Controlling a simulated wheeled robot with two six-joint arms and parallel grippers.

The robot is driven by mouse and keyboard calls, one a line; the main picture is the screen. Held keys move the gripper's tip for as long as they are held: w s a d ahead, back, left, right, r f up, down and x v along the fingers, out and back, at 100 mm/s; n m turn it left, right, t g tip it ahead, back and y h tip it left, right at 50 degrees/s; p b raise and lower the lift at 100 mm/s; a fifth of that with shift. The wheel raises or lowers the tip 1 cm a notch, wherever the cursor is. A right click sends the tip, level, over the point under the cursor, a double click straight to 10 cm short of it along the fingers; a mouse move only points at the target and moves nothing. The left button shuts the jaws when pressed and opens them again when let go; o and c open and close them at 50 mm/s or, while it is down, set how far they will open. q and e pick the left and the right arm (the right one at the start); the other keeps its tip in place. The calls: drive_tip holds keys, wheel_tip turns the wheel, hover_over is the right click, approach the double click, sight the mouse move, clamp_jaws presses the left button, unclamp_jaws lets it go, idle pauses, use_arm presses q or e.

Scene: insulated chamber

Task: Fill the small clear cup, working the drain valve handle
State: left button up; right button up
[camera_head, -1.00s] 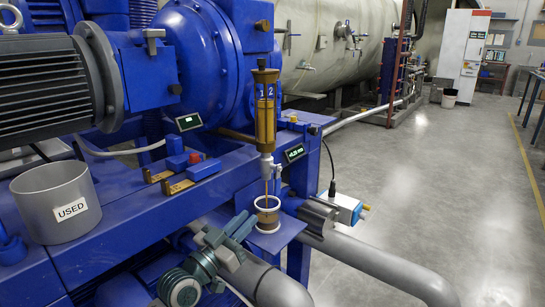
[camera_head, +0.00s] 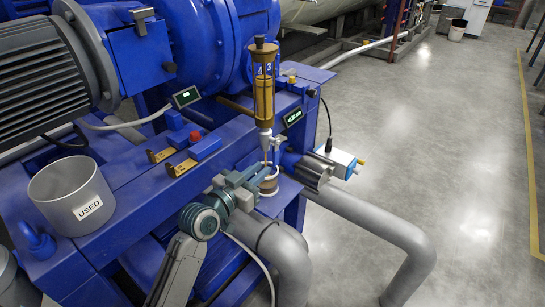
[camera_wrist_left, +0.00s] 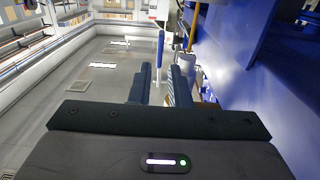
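The small clear cup (camera_head: 269,187) stands on a blue ledge, with brownish content and a white ring around its top. Above it is an upright amber sight glass (camera_head: 263,98) with a pale drain valve (camera_head: 265,143) at its lower end. A thin amber line runs down from the outlet to the cup. I cannot make out the valve handle clearly. My left gripper (camera_head: 254,177) is just left of the cup and partly overlaps it in the head view; contact cannot be told. In the left wrist view its fingers (camera_wrist_left: 160,87) are apart. My right gripper is not in view.
A grey bin marked USED (camera_head: 72,198) stands at the left on the blue frame. Small blue blocks with brass-coloured parts (camera_head: 187,152) lie behind my left arm. Thick grey pipes (camera_head: 375,220) run below and right of the cup. Open floor lies to the right.

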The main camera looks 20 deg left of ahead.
sight(274, 159)
use_arm(q)
drive_tip(key=x, duration=0.6)
drive_tip(key=shift+w, duration=0.1)
drive_tip(key=shift+c, duration=0.5)
clamp_jaws()
